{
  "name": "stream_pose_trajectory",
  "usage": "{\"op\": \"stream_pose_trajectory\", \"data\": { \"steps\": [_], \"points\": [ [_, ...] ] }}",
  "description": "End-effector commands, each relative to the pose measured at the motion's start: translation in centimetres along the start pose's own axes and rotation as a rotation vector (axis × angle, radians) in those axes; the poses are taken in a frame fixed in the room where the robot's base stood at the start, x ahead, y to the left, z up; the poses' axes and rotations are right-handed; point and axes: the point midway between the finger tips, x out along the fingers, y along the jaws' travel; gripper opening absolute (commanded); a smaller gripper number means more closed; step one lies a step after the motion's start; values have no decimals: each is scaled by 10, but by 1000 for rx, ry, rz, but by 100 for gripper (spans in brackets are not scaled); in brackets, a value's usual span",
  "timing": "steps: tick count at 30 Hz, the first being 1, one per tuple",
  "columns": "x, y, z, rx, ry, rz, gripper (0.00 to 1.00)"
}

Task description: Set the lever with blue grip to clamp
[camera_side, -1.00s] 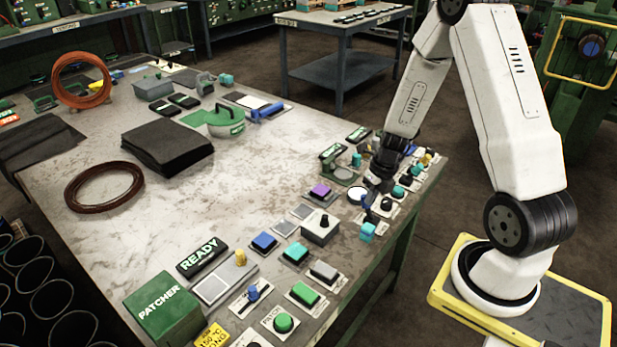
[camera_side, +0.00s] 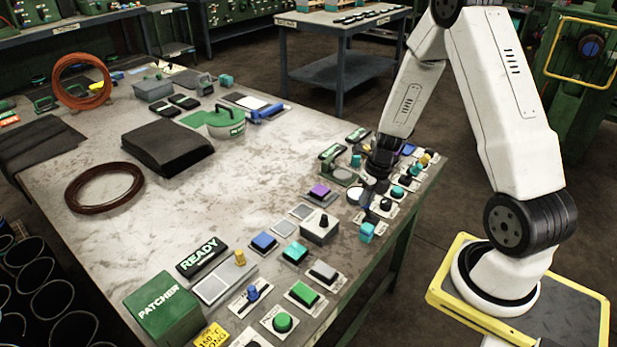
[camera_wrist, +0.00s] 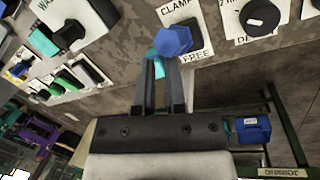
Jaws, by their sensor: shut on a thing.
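The lever with the blue grip (camera_wrist: 174,41) stands on a white plate (camera_wrist: 200,22) lettered CLAMP at the top and FREE at the bottom in the wrist view. My gripper (camera_wrist: 167,58) has its two fingers close together at the blue grip, shut on it. The grip lies by the FREE end of the plate. In the side view my gripper (camera_side: 372,185) is low over the right edge of the bench, and the lever is mostly hidden by it.
Black knobs (camera_wrist: 263,16) sit close to the lever on the right. A panel of coloured buttons (camera_wrist: 75,75) lies to the left. Another blue block (camera_wrist: 252,131) is beyond the bench edge. The bench's middle (camera_side: 240,180) is open.

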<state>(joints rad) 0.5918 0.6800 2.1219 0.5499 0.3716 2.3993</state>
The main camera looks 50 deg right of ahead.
Motion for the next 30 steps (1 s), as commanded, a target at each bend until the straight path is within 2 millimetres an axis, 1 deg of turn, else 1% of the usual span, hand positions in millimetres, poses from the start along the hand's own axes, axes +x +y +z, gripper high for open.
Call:
{"op": "stream_pose_trajectory", "data": {
  "steps": [1, 8, 11, 20, 28, 30],
  "points": [
    [2, 0, 12, -9, -29, -15, 0],
    [-3, 1, 4, -10, -26, -13, 0],
    [-7, 2, -4, -7, -24, -11, 0],
    [-20, 6, -36, -1, -7, -1, 0],
    [-38, 13, -16, -4, -7, -1, 0],
    [-45, 16, -7, -5, -10, 0, 0]
  ]
}}
